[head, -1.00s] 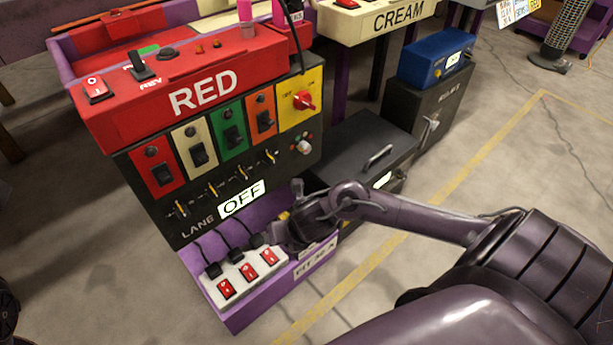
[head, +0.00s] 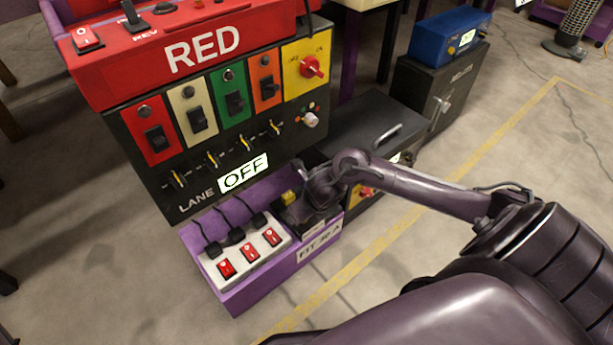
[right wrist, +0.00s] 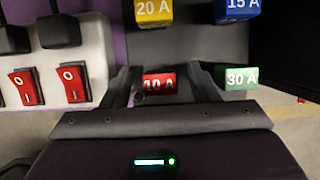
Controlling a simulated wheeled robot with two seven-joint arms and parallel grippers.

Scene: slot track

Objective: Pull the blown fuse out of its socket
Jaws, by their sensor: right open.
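In the right wrist view, several labelled fuses stand on a dark block: yellow 20 A (right wrist: 154,12), blue 15 A (right wrist: 237,8), red 10 A (right wrist: 160,84) and green 30 A (right wrist: 238,78). My right gripper (right wrist: 162,80) is open, its fingers on either side of the red fuse with gaps. The green fuse is just right of the right finger. In the head view my right gripper (head: 308,207) is over the right part of the purple tray (head: 262,287), hiding most of the block; the yellow fuse (head: 289,197) shows. I cannot tell which fuse is blown. My left gripper is not in view.
A white power strip (head: 236,266) with red switches and black plugs sits left of the gripper. A dark lidded box (head: 365,120) is close at the right. Open floor lies in front.

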